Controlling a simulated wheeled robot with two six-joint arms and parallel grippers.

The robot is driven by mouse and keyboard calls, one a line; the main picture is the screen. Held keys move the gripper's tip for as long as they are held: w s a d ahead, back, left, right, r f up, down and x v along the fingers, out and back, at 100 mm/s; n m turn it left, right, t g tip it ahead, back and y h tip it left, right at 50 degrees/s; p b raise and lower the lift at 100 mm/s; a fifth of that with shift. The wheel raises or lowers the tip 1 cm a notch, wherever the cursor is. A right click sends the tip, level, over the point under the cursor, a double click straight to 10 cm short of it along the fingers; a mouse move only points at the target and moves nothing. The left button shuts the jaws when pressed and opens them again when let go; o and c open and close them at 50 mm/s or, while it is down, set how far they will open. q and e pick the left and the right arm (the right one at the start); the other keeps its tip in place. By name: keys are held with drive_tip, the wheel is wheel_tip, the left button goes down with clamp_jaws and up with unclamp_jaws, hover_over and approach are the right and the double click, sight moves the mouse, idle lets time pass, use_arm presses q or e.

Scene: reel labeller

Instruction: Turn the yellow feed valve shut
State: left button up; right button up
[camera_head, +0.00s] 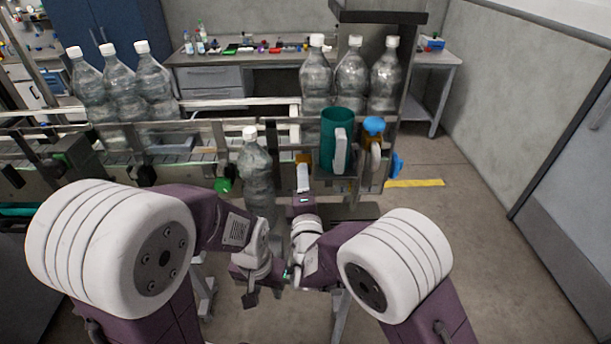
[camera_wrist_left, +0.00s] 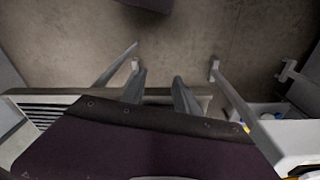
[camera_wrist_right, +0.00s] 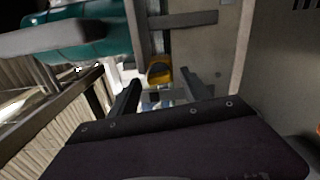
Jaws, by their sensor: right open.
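In the right wrist view a yellow part (camera_wrist_right: 159,73) lies straight ahead, between and beyond the fingertips. My right gripper (camera_wrist_right: 160,84) is open, its fingers apart and pointing towards the yellow part; I see no clear contact. My left gripper (camera_head: 251,296) hangs low in front of the machine, away from the valve. In the left wrist view its fingers (camera_wrist_left: 158,78) are apart with only floor and frame parts beyond.
A clear bottle (camera_head: 256,170) stands at the machine's front, with a green knob (camera_head: 223,185) beside it. A teal cylinder (camera_head: 337,140), a blue-topped part (camera_head: 374,125) and a blue knob (camera_head: 397,165) sit to the right. More bottles (camera_head: 115,85) stand behind. Open floor lies right.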

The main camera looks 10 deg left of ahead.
drive_tip(key=shift+w+a, duration=0.1)
drive_tip(key=shift+w, duration=0.2)
clamp_jaws()
drive_tip(key=m+b, duration=0.1)
drive_tip(key=b, duration=0.2)
drive_tip(key=shift+m+b, duration=0.3)
drive_tip(key=shift+b, duration=0.1)
unclamp_jaws()
